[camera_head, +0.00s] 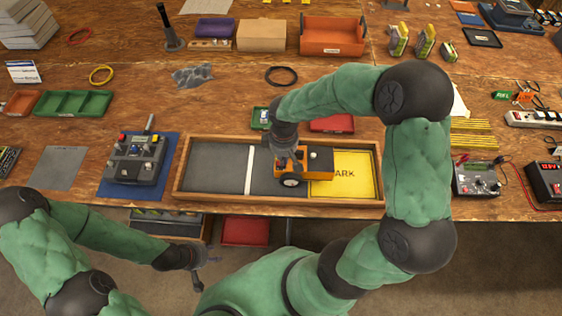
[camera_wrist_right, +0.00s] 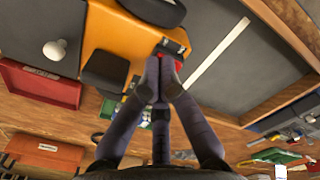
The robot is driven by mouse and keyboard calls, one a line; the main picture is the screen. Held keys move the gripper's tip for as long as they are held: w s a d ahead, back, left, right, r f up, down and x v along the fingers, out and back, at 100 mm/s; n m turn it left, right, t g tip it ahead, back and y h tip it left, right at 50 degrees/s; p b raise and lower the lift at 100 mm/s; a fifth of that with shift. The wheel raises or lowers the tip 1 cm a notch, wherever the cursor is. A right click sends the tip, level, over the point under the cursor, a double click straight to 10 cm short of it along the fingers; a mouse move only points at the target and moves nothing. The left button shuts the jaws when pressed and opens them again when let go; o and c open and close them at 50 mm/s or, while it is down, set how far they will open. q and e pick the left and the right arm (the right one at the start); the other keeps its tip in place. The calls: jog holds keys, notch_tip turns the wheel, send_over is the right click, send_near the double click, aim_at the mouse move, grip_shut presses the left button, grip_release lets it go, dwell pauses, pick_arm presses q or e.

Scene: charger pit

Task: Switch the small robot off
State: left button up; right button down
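In the head view this gripper (camera_head: 287,160) is over the robot's left end. My left gripper (camera_head: 207,272) is open and empty, below the table's front edge.
The tray's wooden rim (camera_head: 280,201) surrounds the small robot; its grey left floor with a white stripe is empty. A grey control box (camera_head: 135,158) sits on a blue mat to the left. A red tray (camera_head: 331,124) lies behind. A meter (camera_head: 477,178) stands to the right.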

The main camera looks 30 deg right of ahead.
jog(key=shift+r+p, duration=2.8)
jog(key=shift+r, duration=0.65)
